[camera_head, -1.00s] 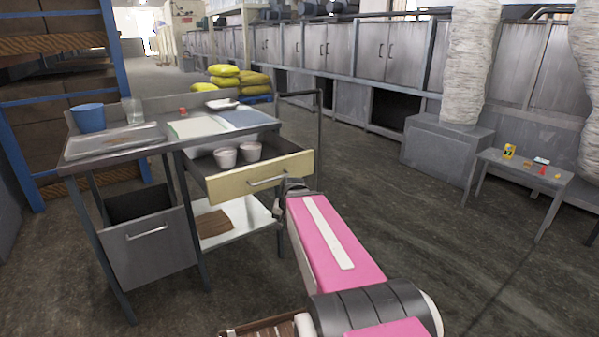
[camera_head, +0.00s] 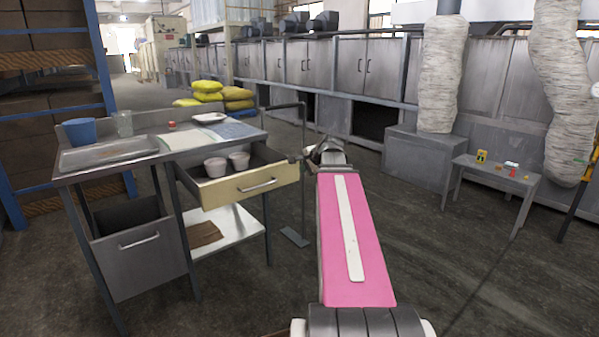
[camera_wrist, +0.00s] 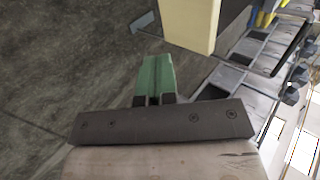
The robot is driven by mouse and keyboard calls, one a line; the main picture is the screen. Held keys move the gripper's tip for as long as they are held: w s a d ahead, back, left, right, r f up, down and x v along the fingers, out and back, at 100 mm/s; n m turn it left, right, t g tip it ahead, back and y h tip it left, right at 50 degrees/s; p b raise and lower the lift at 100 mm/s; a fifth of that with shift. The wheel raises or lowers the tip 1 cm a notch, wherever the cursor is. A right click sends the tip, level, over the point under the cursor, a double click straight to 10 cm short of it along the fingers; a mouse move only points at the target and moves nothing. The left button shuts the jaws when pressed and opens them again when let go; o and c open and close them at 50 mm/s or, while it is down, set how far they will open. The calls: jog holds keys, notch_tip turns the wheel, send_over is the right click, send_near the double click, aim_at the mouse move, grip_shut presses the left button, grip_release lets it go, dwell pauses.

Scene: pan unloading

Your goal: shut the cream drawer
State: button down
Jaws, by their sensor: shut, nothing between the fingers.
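The cream drawer (camera_head: 225,190) stands open under the worktop of the metal bench. Its front has a metal bar handle (camera_head: 257,186), and two white cups (camera_head: 215,167) (camera_head: 239,160) stand inside. In the wrist view a cream block, the end of the drawer front (camera_wrist: 190,20), shows just beyond my fingers. My gripper (camera_wrist: 157,62) has green fingers, shut and empty. It is close to the right end of the drawer front, apart from the handle. In the head view the fingers are mostly hidden by my arm, and contact with the drawer cannot be told.
The bench top (camera_head: 100,170) holds a blue container (camera_head: 80,131), a glass (camera_head: 124,123), a tray and a white dish (camera_head: 210,118). A grey lower bin (camera_head: 140,250) sits below at left. A small table (camera_head: 500,178) with small items stands at right.

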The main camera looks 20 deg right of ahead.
aim_at(285, 176)
jog(key=x, duration=0.3)
jog(key=r+x, duration=0.1)
jog(key=x, duration=0.3)
jog(key=w+x, duration=0.1)
jog(key=x, duration=0.3)
jog(key=shift+a+r, duration=0.1)
jog(key=shift+r, duration=0.1)
jog(key=shift+w+a, duration=0.2)
jog(key=shift+w, duration=0.4)
jog(key=w+a, duration=0.3)
jog(key=w, duration=0.7)
jog(key=w+a, duration=0.3)
jog(key=w, duration=0.7)
jog(key=w+a, duration=0.3)
jog(key=w, duration=0.7)
jog(key=shift+w+a, duration=0.1)
jog(key=shift+a, duration=0.3)
